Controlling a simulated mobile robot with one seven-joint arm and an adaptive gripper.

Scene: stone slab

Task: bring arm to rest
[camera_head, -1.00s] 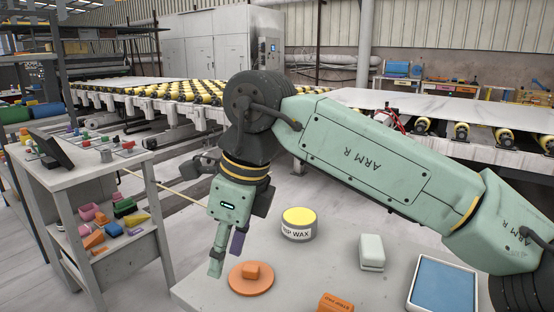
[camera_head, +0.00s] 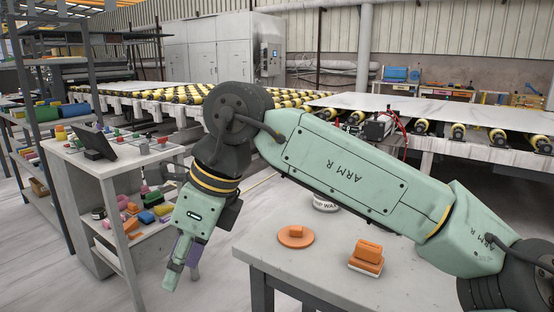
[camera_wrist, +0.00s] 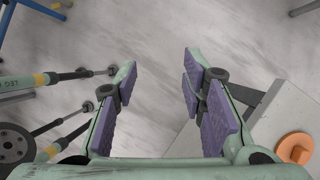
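My gripper (camera_head: 182,268) hangs down to the left of the grey table (camera_head: 275,248), beyond its edge in the head view. In the wrist view, its purple-padded fingers (camera_wrist: 160,72) are wide apart with only floor between them. It is open and empty. My arm is bent, with the upper link stretching across the table and the wrist pointing down.
On the table are an orange disc (camera_head: 295,241) with a small block on top, an orange block (camera_head: 367,251) and a tin (camera_head: 325,204) partly behind my arm. A workstation with shelves (camera_head: 110,160) stands left. Roller conveyors (camera_head: 180,98) lie behind.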

